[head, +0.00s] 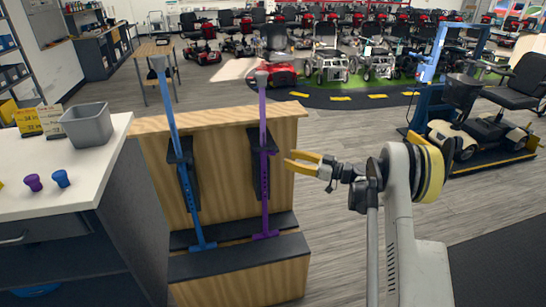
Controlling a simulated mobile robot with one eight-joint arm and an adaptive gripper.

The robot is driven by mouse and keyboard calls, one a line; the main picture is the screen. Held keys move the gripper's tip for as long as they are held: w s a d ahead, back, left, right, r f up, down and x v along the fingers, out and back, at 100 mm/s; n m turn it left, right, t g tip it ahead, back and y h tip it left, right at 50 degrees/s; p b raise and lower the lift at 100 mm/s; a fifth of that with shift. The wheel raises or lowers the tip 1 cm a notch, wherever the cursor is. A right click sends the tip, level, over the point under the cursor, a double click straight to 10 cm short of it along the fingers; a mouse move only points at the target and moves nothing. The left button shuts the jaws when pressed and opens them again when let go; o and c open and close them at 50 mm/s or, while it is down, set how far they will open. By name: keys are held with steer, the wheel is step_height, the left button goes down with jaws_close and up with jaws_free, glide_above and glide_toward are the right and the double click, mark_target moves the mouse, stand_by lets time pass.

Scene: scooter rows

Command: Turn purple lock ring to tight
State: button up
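A purple pole (264,105) stands upright in a wooden stand, with a grey top and a row of holes along its lower part. A purple collar (265,149), which may be the lock ring, sits around it beside a black bracket; its setting is too small to read. My gripper (289,159) has yellow fingers spread apart and empty. It is to the right of the purple pole at about collar height in the picture, and appears apart from it. A small purple knob-like piece (33,182) lies on the white counter at left.
A blue pole (175,110) stands left of the purple one in the same wooden stand (222,165). The counter (90,165) holds a grey bin (87,124) and a blue knob-like piece (60,178). Scooters fill the back.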

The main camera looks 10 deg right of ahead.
mark_target(273, 155)
steer(key=b+x, duration=0.2)
steer(key=x, duration=0.5)
steer(key=shift+w+a, duration=0.1)
jaws_close()
